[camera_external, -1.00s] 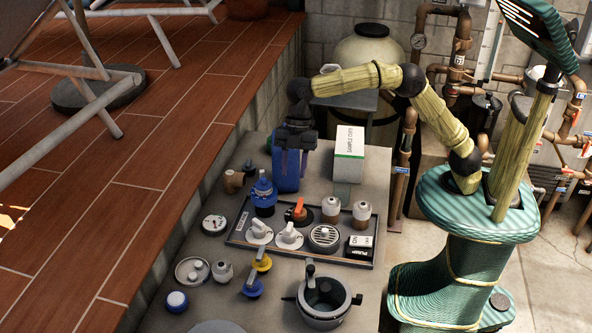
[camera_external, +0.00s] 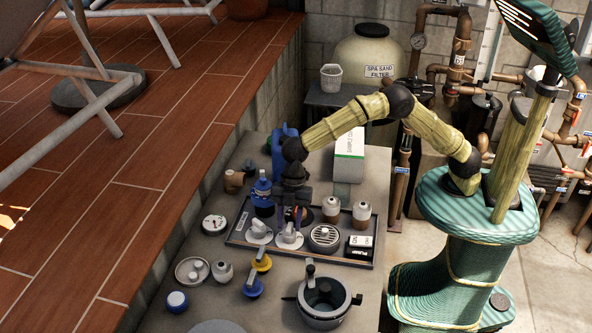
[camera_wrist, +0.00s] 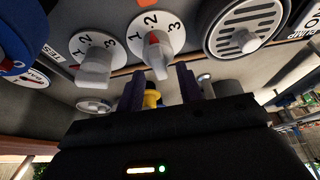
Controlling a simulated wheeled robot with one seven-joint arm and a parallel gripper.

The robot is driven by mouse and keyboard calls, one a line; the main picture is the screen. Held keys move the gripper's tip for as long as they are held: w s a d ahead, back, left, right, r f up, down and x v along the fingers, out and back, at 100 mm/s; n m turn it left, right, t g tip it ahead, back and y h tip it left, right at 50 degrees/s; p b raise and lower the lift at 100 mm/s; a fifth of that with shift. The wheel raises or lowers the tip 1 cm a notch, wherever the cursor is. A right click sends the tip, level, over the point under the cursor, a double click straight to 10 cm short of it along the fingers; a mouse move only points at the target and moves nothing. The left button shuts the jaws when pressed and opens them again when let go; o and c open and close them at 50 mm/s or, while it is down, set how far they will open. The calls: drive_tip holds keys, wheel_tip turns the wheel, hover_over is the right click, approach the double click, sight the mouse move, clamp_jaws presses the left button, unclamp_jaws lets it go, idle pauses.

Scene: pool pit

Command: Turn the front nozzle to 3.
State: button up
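Two white numbered dials with pale grey knobs stand side by side in the tray: the left dial (camera_external: 259,231) and the right dial (camera_external: 289,237). I cannot tell which is the front nozzle. The wrist view shows both, the left dial (camera_wrist: 97,47) and the right dial (camera_wrist: 157,36). The right dial's numbers 1, 2 and 3 show, and a red mark on its knob (camera_wrist: 160,60) faces roughly the 2. My gripper (camera_external: 290,213) is just above and behind the right dial. Its purple fingers are open and empty (camera_wrist: 160,84), apart from the knob.
A round grille (camera_external: 324,237) sits right of the dials in the tray (camera_external: 236,237). A pot (camera_external: 324,298) and yellow and blue valves (camera_external: 253,287) are in front.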

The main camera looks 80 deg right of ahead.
drive_tip(key=shift+a+f, duration=0.2)
drive_tip(key=shift+f, duration=0.2)
clamp_jaws()
